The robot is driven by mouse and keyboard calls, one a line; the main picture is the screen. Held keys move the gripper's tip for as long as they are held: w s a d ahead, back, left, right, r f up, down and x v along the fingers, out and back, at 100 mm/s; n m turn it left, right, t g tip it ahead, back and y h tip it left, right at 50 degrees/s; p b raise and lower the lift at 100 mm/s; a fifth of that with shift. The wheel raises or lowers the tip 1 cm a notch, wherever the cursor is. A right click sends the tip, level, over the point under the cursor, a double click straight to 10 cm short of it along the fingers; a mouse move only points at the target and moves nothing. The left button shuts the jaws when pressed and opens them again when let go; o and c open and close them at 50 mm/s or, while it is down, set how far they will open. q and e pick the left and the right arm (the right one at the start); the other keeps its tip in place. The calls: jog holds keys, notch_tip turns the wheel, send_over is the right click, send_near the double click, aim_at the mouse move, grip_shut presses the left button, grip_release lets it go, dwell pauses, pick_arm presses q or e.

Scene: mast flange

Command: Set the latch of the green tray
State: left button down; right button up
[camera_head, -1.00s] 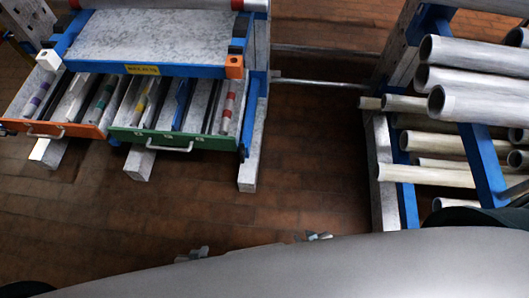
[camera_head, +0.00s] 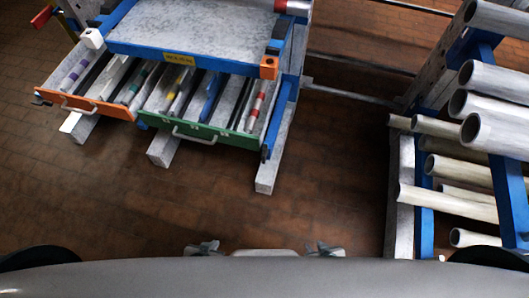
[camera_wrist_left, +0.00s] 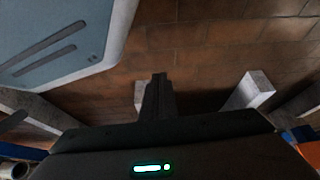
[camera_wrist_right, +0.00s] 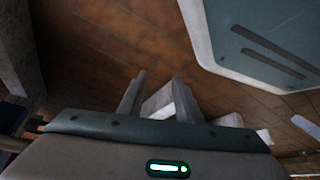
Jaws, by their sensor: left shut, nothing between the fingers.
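The green tray (camera_head: 215,135) is the right one of two trays low in the blue-framed rack, in the head view. It has a pale handle on its front and holds several tubes and bars. A small dark piece (camera_head: 265,153) is at its right front end; I cannot tell whether it is the latch. An orange block (camera_head: 269,67) sits above on the frame's corner. My left gripper (camera_head: 203,247) is shut and empty, low in the head view; its fingers meet in the left wrist view (camera_wrist_left: 158,80). My right gripper (camera_head: 325,249) is open and empty; its fingers stand apart (camera_wrist_right: 157,95). Both are clear of the tray.
The orange tray (camera_head: 85,105) is left of the green one. The rack's pale feet (camera_head: 268,180) reach out onto the brick floor. A second rack (camera_head: 424,210) with several pipes (camera_head: 450,198) stands at the right. Floor between my grippers and the trays is clear.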

jog(key=shift+w+r, duration=0.1)
jog(key=shift+w, duration=0.05)
